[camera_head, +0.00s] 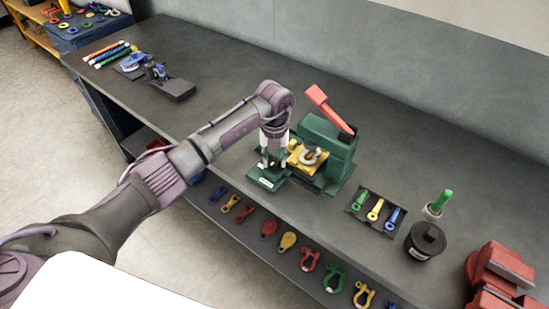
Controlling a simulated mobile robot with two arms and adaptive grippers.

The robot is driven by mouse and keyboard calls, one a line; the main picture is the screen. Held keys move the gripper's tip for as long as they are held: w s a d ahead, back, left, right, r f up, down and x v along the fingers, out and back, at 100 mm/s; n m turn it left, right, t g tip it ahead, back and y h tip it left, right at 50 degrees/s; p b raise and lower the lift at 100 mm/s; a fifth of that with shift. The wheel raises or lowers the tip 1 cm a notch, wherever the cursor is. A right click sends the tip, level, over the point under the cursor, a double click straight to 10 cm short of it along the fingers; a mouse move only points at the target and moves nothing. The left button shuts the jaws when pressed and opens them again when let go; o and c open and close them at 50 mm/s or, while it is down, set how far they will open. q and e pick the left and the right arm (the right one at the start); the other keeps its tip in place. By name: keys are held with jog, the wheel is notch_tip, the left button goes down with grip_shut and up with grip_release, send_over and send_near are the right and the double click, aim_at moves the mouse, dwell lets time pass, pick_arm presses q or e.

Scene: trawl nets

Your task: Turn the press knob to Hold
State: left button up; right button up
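The green press (322,140) stands on the dark bench, with a raised red lever (330,109) and a yellow block (301,159) holding a grey ring-shaped piece. At its left front is a low green base (268,182) with small white labels, too small to read. My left gripper (269,163) points down just above this base, left of the yellow block. The gripper hides the knob, so its setting and any contact do not show. The fingers are too small to tell open from shut. My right gripper is not in view.
A dark tray (373,227) with green, yellow and blue pieces lies right of the press, near a black round container (426,240) and a red vise-like object (499,272). The bench behind the press is clear.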

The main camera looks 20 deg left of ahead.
pick_arm(q)
jog(key=shift+c, duration=1)
jog(key=shift+f+m+b, duration=0.15)
jog(key=shift+m+b, duration=1.15)
jog(key=shift+b, duration=0.1)
jog(key=m+b, duration=1)
jog(key=m, duration=0.1)
jog(key=shift+m, duration=0.4)
jog(key=shift+r+m+b, duration=0.2)
jog(key=shift+m+b, duration=1)
jog(key=shift+m, duration=0.5)
